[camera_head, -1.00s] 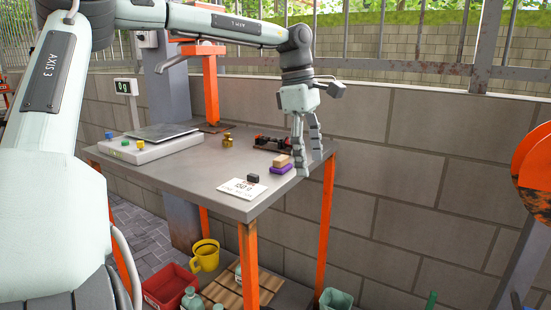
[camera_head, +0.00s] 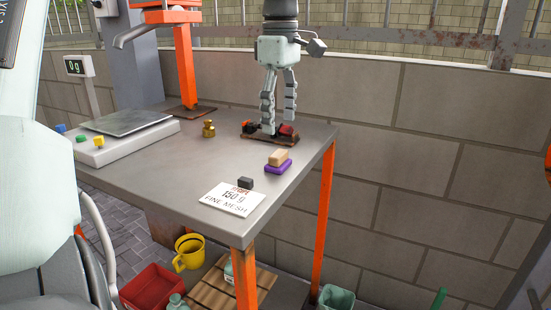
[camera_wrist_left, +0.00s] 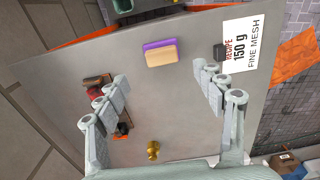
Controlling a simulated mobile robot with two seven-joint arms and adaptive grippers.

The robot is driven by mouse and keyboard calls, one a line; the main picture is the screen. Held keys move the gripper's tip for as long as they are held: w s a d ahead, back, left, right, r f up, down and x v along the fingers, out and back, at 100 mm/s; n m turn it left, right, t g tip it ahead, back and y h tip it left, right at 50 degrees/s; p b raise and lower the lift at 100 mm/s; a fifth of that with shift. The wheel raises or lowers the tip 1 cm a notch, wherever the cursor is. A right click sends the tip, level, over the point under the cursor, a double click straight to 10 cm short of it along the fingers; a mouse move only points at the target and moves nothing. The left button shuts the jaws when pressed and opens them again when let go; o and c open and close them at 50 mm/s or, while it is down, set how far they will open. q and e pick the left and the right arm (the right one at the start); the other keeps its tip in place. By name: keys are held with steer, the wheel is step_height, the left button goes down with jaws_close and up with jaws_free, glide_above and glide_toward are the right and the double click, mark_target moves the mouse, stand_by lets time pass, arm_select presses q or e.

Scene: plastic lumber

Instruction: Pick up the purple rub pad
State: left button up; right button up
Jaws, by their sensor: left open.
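The purple rub pad (camera_head: 279,168) lies on the grey table near its right edge, with a tan block (camera_head: 278,157) on top. In the left wrist view the purple pad (camera_wrist_left: 158,44) shows as a strip along the tan block's (camera_wrist_left: 163,55) upper edge; the rest is hidden beneath it. My left gripper (camera_head: 279,124) points down and is open and empty. In the head view it appears behind the pad, in front of a red and black tool on a board. In the left wrist view the pad lies beyond the fingertips (camera_wrist_left: 160,76), sideways between them.
A white recipe card (camera_head: 232,198) and a small dark block (camera_head: 245,183) lie near the pad. A brass weight (camera_head: 208,129) and a scale (camera_head: 130,122) stand to the left. A wall (camera_head: 430,150) runs behind the table.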

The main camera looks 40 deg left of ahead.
mark_target(278, 153)
arm_select(q)
step_height(278, 153, down, 7)
steer(key=shift+s+r, duration=0.15)
steer(key=shift+c, duration=0.7)
steer(key=c, duration=1.1)
